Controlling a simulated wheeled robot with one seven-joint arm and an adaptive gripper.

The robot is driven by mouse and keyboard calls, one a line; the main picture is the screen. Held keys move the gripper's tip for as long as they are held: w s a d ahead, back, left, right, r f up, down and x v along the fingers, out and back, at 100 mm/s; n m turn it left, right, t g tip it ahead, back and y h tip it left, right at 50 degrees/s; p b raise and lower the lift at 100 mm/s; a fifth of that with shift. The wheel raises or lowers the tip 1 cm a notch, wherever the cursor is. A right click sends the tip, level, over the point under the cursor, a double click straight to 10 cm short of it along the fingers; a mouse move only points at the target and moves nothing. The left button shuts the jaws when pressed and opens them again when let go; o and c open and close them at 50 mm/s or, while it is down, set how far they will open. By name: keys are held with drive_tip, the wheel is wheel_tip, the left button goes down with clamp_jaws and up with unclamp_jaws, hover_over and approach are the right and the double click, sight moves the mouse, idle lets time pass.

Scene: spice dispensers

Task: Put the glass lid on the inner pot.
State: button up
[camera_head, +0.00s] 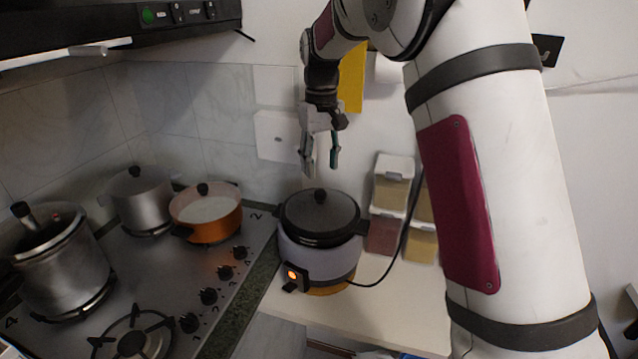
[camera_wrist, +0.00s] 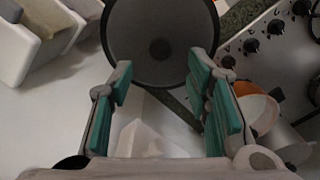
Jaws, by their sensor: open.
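A dark round lid with a black knob, which looks like the glass lid (camera_head: 300,208), lies over the top of the cooker (camera_head: 315,258). It also shows in the wrist view (camera_wrist: 130,50), with its knob near the middle. A dark band under the lid's rim may be the inner pot (camera_head: 312,240); most of that pot is hidden. My gripper (camera_head: 320,168) points down above the lid, apart from it, open and empty. Its two green-padded fingers also show in the wrist view (camera_wrist: 160,78), with the lid beyond them.
An orange pot (camera_head: 212,230), a steel pot (camera_head: 145,205) and a pressure cooker (camera_head: 62,270) stand on the stove to the left. Spice dispensers (camera_head: 384,234) stand right of the cooker. A black cable runs there. The counter (camera_head: 385,312) is clear in front.

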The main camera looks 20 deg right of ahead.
drive_tip(key=s+r+m+t, duration=0.1)
drive_tip(key=s+r, duration=0.5)
drive_tip(key=s, duration=0.2)
drive_tip(key=s+r+t, duration=0.2)
drive_tip(key=s+r, duration=0.4)
drive_tip(key=s, duration=0.2)
drive_tip(key=s+f+m+t, duration=0.1)
drive_tip(key=s+f, duration=0.3)
drive_tip(key=s, duration=1.3)
drive_tip(key=shift+s+f+t, duration=0.15)
drive_tip(key=shift+f+t, duration=0.2)
drive_tip(key=shift+t, duration=0.45)
